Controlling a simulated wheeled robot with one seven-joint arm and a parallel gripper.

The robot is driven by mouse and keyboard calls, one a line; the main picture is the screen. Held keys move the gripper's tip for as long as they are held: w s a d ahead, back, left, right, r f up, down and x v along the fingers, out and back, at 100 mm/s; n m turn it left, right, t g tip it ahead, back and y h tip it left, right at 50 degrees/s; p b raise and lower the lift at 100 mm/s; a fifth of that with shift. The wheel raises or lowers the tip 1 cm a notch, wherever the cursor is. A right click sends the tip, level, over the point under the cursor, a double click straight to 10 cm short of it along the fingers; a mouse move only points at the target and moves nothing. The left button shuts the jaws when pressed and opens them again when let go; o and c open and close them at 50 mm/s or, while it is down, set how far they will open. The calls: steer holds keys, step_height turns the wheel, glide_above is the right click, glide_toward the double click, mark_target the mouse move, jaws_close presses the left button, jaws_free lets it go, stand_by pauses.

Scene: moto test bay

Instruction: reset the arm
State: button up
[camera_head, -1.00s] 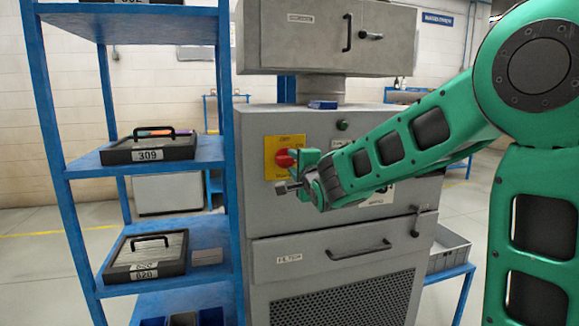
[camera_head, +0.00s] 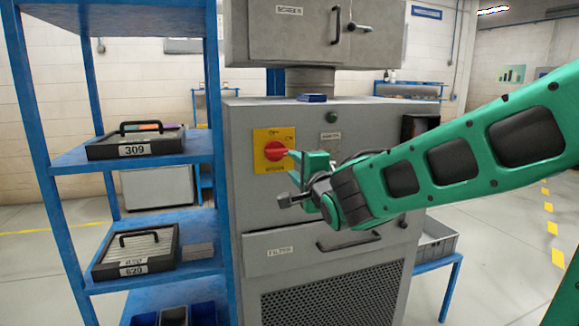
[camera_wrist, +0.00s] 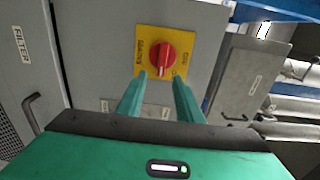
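My green arm reaches in from the right in the head view. My gripper (camera_head: 296,178) is in front of the grey machine cabinet (camera_head: 350,145), just right of and below a red rotary switch (camera_head: 275,150) on a yellow plate (camera_head: 260,160). In the wrist view my gripper (camera_wrist: 160,95) shows two green fingers spread apart with nothing between them. The red switch (camera_wrist: 157,52) is beyond the fingertips, on its yellow plate (camera_wrist: 180,35). I cannot tell the exact gap between the fingertips and the plate.
A blue shelf rack (camera_head: 65,160) stands left of the cabinet, with black-framed cases labelled 309 (camera_head: 135,150) and 620 (camera_head: 135,270). A small blue object (camera_head: 312,98) lies on the cabinet top. A grey crate (camera_head: 435,245) sits on a blue stand at right. Open floor lies further right.

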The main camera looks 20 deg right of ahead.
steer(key=shift+s, duration=0.1)
stand_by(0.3)
steer(key=s+d+f+n+g+h, duration=0.45)
steer(key=s+d+f+g, duration=0.55)
steer(key=s+d+f, duration=0.6)
steer(key=s+f+n+g+y, duration=0.2)
steer(key=s+f+n+g, duration=0.1)
steer(key=s, duration=0.8)
steer(key=s+f+n+g+y, duration=0.2)
steer(key=s+f+n+g, duration=0.1)
steer(key=s, duration=0.8)
steer(key=shift+s+a+n+g+y, duration=0.3)
steer(key=shift+n+g, duration=0.35)
steer(key=shift+g, duration=0.45)
steer(key=shift+w+f, duration=0.1)
steer(key=shift+f, duration=0.05)
